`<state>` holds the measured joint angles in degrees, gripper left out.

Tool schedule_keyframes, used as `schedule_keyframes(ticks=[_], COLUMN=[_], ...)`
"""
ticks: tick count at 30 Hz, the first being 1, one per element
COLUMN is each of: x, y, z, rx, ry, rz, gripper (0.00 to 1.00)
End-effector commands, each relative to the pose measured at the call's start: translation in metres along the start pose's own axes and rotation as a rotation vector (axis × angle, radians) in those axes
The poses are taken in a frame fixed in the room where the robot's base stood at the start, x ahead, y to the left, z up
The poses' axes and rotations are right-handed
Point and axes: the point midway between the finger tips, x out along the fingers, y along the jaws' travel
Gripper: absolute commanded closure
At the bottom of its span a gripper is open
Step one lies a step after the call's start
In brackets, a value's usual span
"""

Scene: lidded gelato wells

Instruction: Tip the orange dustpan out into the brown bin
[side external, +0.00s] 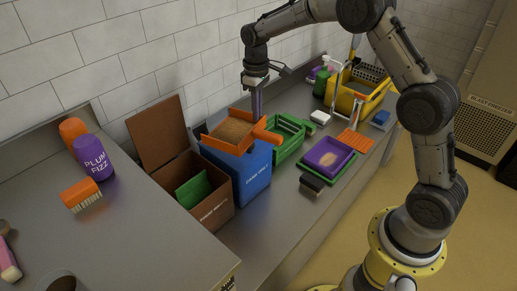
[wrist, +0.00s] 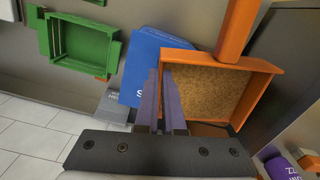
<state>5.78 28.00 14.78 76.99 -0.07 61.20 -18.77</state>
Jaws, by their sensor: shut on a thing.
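The orange dustpan (side external: 232,147) is held over the blue bin (side external: 250,180), its tray roughly level. A layer of brown crumbs (side external: 233,130) covers its floor; they also show in the wrist view (wrist: 205,95). My gripper (side external: 257,112) has its purple fingers closed on the pan's wall, which also shows in the wrist view. The pan's handle (side external: 268,136) sticks out to the right in the side view. The brown bin (side external: 214,211) stands left of the blue bin, its brown lid (side external: 158,132) raised. A green piece (side external: 194,190) is inside it.
A green crate (side external: 289,146) stands right of the blue bin; it shows in the wrist view (wrist: 80,45). A purple tray (side external: 327,158), black brush (side external: 312,183) and yellow caddy (side external: 352,103) lie farther right. Bottles and an orange brush (side external: 80,193) are at left. The tiled wall closes the back.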

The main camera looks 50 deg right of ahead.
Motion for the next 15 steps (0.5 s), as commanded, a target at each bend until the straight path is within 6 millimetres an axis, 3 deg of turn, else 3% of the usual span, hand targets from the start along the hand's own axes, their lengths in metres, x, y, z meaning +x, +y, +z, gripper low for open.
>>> schedule_keyframes(ticks=[3,7,12,15], x=[0.014,0.028,0.043,0.033], y=[0.008,0.008,0.004,0.006], z=[0.034,0.058,0.067,0.062], rx=[0.089,0.158,0.211,0.226], ry=[-0.006,-0.006,0.004,0.026], rz=[-0.003,-0.003,0.001,0.007], gripper=[1.00,1.00,1.00,1.00])
